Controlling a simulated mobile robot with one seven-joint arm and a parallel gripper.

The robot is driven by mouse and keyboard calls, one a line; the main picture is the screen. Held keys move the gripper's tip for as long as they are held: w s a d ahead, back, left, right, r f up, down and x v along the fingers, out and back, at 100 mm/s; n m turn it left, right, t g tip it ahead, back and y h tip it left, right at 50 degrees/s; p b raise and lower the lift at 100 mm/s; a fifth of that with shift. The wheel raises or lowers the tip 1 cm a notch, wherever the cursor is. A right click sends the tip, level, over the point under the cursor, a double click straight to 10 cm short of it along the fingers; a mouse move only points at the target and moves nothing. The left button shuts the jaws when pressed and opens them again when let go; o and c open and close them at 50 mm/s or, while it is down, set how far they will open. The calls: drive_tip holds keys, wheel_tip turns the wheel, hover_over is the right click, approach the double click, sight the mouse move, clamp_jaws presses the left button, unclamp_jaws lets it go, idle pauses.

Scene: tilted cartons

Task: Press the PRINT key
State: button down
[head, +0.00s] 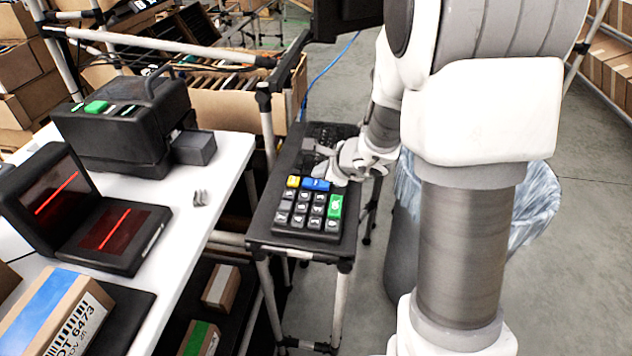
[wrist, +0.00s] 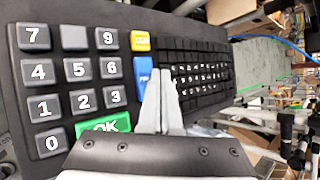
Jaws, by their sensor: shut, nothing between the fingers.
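The blue key (head: 316,184), at the top of the keypad beside the yellow key, is partly hidden by my fingers in the wrist view. There its visible letters on the blue key (wrist: 144,78) look like the start of PRINT. My gripper (head: 336,176) is shut and empty, reaching down at the right end of the blue key. In the wrist view my gripper's closed fingertips (wrist: 161,76) overlap the key's right edge. I cannot tell whether they touch it.
The keypad (wrist: 18,75) has dark number keys, a yellow key (wrist: 141,41) and a green OK key (wrist: 104,123). A dark keyboard (wrist: 200,78) adjoins it. A white table (head: 185,225) with a scanner (head: 110,235) and printer (head: 115,140) stands left. A bin (head: 535,200) stands right.

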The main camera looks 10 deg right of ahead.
sight(320, 185)
drive_tip(key=shift+f, duration=0.2)
idle(0.4)
drive_tip(key=shift+f+b, duration=0.3)
drive_tip(key=shift+b, duration=0.4)
drive_tip(key=shift+f+b, duration=0.35)
drive_tip(key=shift+b, duration=0.15)
idle(0.6)
drive_tip(key=shift+r+p, duration=0.6)
drive_tip(key=shift+r, duration=0.25)
wheel_tip(320, 185, up, 5)
drive_tip(key=p, duration=0.4)
idle(0.6)
